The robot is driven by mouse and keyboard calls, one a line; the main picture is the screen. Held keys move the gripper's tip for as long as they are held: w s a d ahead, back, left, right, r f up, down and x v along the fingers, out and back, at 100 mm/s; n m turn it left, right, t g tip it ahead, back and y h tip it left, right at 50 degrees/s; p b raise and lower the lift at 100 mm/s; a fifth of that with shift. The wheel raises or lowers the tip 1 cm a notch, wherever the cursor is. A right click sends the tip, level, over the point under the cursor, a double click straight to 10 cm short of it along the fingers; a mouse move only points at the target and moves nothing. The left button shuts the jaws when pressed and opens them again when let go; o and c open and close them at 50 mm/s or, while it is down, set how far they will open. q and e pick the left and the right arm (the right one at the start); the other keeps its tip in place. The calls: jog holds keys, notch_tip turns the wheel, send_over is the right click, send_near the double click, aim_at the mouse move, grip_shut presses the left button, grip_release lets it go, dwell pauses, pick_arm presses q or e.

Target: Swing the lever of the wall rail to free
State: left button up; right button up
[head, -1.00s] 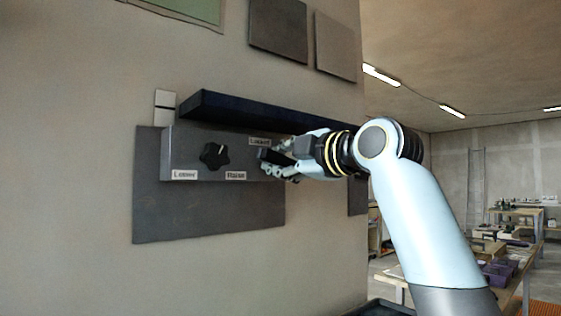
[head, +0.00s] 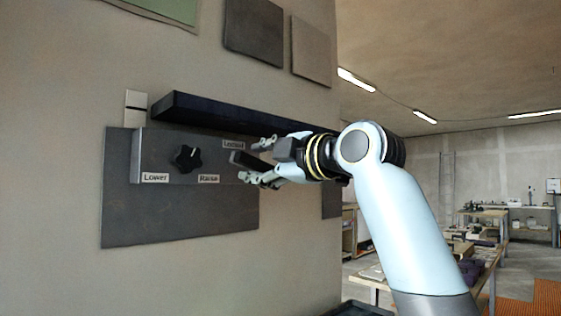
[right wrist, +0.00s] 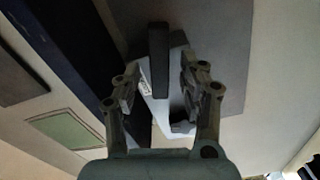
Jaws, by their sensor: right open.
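The wall rail's grey housing (head: 150,152) is on the wall in the head view, with a black star knob (head: 187,157) above "Lower" and "Raise" labels. The dark bar-shaped lever (head: 247,160) is at its right end, just below a "Locked" label (head: 233,144). In the right wrist view the lever (right wrist: 158,58) stands upright in the picture, between the finger lines. My right gripper (head: 264,162) is open at the lever, one finger above it and one below; contact cannot be told. It also shows in the right wrist view (right wrist: 158,92). My left gripper is not in view.
A long dark ledge (head: 230,112) juts from the wall just above the housing and my right gripper. A dark flat panel (head: 180,220) lies behind the housing. Square tile samples (head: 253,28) hang higher up. Workbenches (head: 480,215) stand far off at the right.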

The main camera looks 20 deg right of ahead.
jog(key=v, duration=1)
jog(key=shift+s, duration=0.2)
